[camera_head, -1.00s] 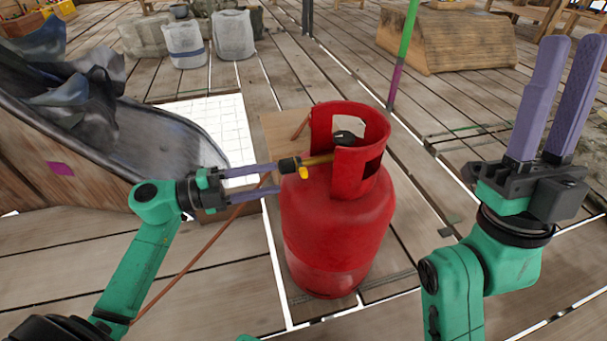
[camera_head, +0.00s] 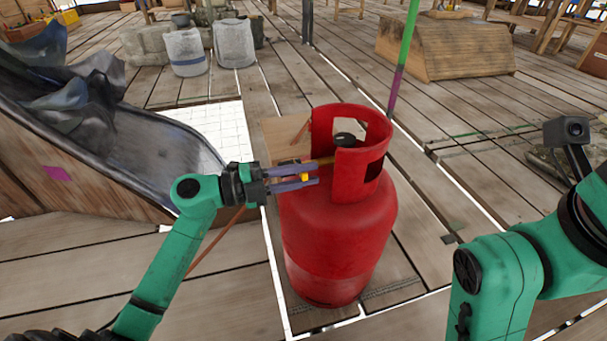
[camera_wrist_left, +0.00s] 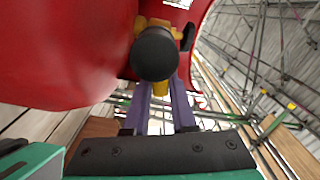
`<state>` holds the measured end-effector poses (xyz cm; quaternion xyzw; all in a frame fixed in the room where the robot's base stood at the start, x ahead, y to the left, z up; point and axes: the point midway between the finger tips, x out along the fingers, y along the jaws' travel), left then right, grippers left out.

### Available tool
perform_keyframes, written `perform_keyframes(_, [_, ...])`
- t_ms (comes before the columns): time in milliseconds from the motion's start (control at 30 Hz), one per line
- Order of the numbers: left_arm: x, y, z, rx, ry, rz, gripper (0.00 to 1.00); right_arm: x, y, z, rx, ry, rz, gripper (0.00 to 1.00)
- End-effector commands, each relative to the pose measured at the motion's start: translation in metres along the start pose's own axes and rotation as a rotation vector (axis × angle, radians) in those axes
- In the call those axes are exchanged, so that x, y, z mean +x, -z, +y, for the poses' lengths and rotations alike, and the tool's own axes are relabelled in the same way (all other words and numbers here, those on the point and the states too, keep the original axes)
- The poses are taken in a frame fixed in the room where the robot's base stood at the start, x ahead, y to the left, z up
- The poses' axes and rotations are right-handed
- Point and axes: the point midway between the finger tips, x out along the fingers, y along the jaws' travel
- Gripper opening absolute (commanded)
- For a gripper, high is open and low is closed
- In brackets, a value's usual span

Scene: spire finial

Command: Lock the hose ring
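A red gas cylinder (camera_head: 335,250) stands upright on the planks. A brass valve fitting (camera_head: 326,161) sticks out left through its collar. In the left wrist view a round black end (camera_wrist_left: 155,53) of the fitting faces the camera, with a yellow tab (camera_wrist_left: 160,88) below it. The tab (camera_head: 305,178) also shows in the head view. My left gripper (camera_head: 315,172) is at the fitting, its purple fingers apart, with the tab between them. I cannot tell whether they touch it. The ring is partly hidden by the fingers. My right gripper is out of view; only its arm shows.
A thin orange-brown line, perhaps a hose (camera_head: 215,242), runs down left behind my left arm. A wooden-sided trough (camera_head: 120,150) stands at left. Two grey buckets (camera_head: 235,43) are at the back, and a green-and-purple pole (camera_head: 402,60) rises behind the cylinder. The planks at front left are clear.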

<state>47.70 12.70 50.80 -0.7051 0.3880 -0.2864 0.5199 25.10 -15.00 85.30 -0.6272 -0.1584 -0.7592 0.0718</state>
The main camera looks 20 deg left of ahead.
Motion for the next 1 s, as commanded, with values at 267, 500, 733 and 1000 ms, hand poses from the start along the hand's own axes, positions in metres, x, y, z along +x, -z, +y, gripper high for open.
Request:
perform_keyframes(267, [0.0,0.0,0.0,0.002,-0.001,0.0,0.0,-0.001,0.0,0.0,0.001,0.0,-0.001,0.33])
perform_keyframes(500, [-0.001,-0.001,0.004,0.05,-0.002,0.0,0.0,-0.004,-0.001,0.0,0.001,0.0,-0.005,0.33])
perform_keyframes(733, [-0.001,-0.002,0.011,0.183,-0.003,0.0,0.0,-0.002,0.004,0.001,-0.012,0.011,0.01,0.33])
perform_keyframes(1000, [-0.001,-0.005,0.023,0.426,-0.003,0.0,0.0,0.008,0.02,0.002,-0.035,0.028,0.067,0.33])
